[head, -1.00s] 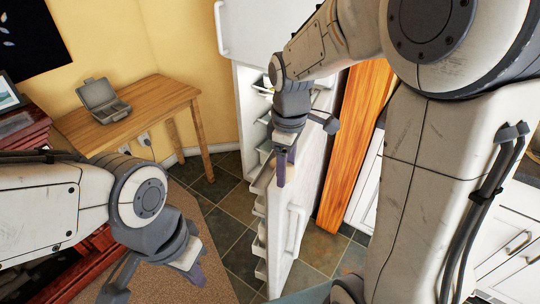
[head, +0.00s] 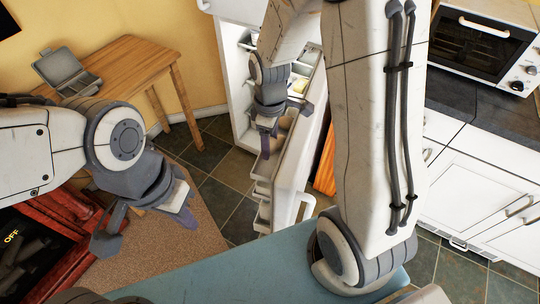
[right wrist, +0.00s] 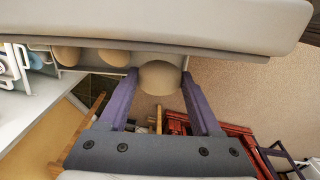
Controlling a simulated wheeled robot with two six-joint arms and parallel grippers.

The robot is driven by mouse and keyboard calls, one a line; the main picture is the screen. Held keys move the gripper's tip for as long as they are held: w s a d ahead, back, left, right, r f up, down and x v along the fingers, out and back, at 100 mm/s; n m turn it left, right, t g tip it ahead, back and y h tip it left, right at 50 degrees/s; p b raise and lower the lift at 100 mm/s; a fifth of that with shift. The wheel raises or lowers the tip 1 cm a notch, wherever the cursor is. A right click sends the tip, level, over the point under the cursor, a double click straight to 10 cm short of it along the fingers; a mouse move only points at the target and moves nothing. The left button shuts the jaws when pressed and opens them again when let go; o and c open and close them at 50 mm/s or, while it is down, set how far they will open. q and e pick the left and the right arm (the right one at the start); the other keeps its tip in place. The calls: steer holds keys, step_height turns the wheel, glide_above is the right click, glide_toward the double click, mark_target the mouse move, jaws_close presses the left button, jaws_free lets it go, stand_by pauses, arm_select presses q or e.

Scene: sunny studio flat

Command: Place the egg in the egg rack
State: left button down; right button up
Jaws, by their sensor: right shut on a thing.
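A tan egg (right wrist: 160,77) is held between the two purple fingertips of my right gripper (right wrist: 162,92) in the right wrist view. The egg rack (right wrist: 88,70) is a pale tray along the inside of the fridge door, just left of the held egg; two other eggs (right wrist: 114,58) sit in it. My left gripper (head: 150,225) is open and empty, low on the left, away from the fridge.
The fridge (head: 235,75) stands open, with shelves beside my right gripper. A wooden table (head: 125,62) with a grey open case (head: 66,72) is at the left. White cabinets (head: 470,190) and an oven (head: 475,45) are at the right. Tiled floor is clear between table and fridge.

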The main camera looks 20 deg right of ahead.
steer(key=shift+f, duration=3.6)
steer(key=shift+f, duration=0.1)
steer(key=o, duration=1.1)
step_height(320, 180, up, 12)
steer(key=shift+f, duration=0.1)
steer(key=s+a+r+m, duration=0.1)
steer(key=s+a+r, duration=0.1)
steer(key=s+a, duration=0.2)
steer(key=s+a+r+m, duration=0.1)
steer(key=s+a, duration=0.3)
steer(key=s, duration=0.4)
steer(key=s+a+r+y, duration=0.1)
steer(key=s+a+r, duration=0.1)
steer(key=s+a, duration=0.2)
steer(key=shift+s+a+r+m, duration=0.15)
steer(key=shift+s+m, duration=0.05)
steer(key=shift+s, duration=0.35)
steer(key=shift+s+a+r+m, duration=0.1)
steer(key=shift+s+r+m, duration=0.1)
steer(key=shift+s, duration=0.35)
